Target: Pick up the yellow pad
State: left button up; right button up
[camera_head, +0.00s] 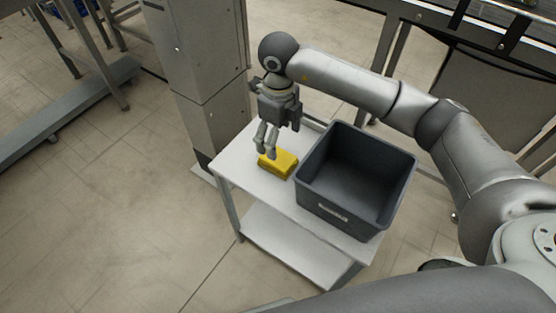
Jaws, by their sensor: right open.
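The yellow pad (279,165) lies on the white top of a small table (242,156), to the left of a dark grey crate. My right gripper (266,155) points down at the pad's upper left end, with its fingers open. The fingers overlap the pad's edge in this view; I cannot tell whether they touch it. My left gripper is not in view.
The dark grey crate (333,213) stands empty on the right part of the table, close to the pad. A grey column (205,75) rises behind the table's left corner. A conveyor frame (490,45) runs at the upper right.

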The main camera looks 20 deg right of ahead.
aim_at(278, 157)
notch_tip(278, 157, down, 7)
jog(key=shift+a+f, duration=0.1)
jog(key=shift+f, duration=0.05)
jog(key=c, duration=1.1)
